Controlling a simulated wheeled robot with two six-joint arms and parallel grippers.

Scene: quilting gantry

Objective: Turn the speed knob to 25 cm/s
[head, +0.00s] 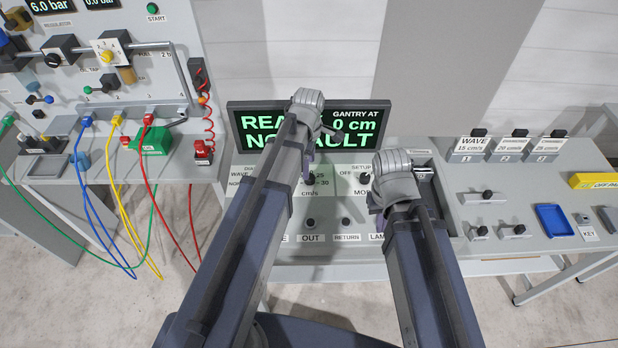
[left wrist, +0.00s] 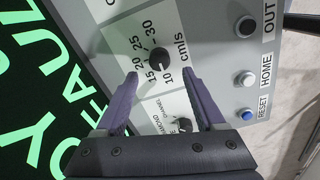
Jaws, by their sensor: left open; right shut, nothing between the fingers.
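The speed knob (left wrist: 160,60) is a small black round knob in the left wrist view. Its printed scale (left wrist: 136,43) runs from 10 to 30 cm/s; I cannot tell which number the knob points at. My right gripper (head: 376,203) is shut and empty, over the panel's right part.
The display (head: 262,128) reads ready and no fault, partly covered by my left arm. A channel knob (left wrist: 183,125) and several buttons (left wrist: 246,27) sit near the speed knob. At left stands a board with coloured cables (head: 88,190); at right a bench holds a blue tray (head: 555,220).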

